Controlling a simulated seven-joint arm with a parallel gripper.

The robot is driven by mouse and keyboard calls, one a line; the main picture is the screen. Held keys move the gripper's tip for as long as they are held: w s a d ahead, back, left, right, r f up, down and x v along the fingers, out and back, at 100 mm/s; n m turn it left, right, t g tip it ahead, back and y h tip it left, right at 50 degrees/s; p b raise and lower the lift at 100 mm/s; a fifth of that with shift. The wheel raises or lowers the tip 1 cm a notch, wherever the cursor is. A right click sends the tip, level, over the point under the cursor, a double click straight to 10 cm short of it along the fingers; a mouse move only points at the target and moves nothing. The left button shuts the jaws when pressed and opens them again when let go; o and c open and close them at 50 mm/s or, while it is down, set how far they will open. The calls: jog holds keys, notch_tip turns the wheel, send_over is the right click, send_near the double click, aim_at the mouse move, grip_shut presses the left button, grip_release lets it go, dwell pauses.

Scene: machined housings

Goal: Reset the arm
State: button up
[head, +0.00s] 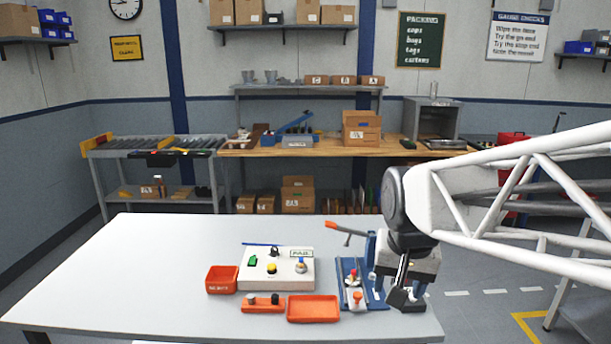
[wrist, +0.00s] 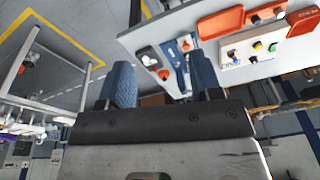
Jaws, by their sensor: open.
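My gripper (head: 400,292) hangs from the white arm at the right end of the white table (head: 130,270), beside the blue fixture (head: 347,270). In the wrist view my gripper (wrist: 162,72) shows two blue fingers spread apart with nothing held between them. The blue fixture also shows beyond the fingers in the wrist view (wrist: 184,48); it carries small parts and has an orange-tipped lever (head: 345,229). In the head view my gripper hides part of the fixture's right side.
A pale box (head: 290,281) with coloured knobs stands mid-table. A red bin (head: 222,280), an orange tray (head: 313,309) and an orange block (head: 263,305) with dark parts sit around it. The table's left half is clear. A wooden workbench (head: 350,149) stands behind.

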jog(key=s+d+f+n, duration=0.1)
jog(key=s+f, duration=0.1)
jog(key=s, duration=0.4)
jog(key=s+d+f+n, duration=0.1)
jog(key=s+f, duration=0.1)
jog(key=s, duration=0.4)
jog(key=shift+s+d+n, duration=0.25)
jog(key=shift+n, duration=0.05)
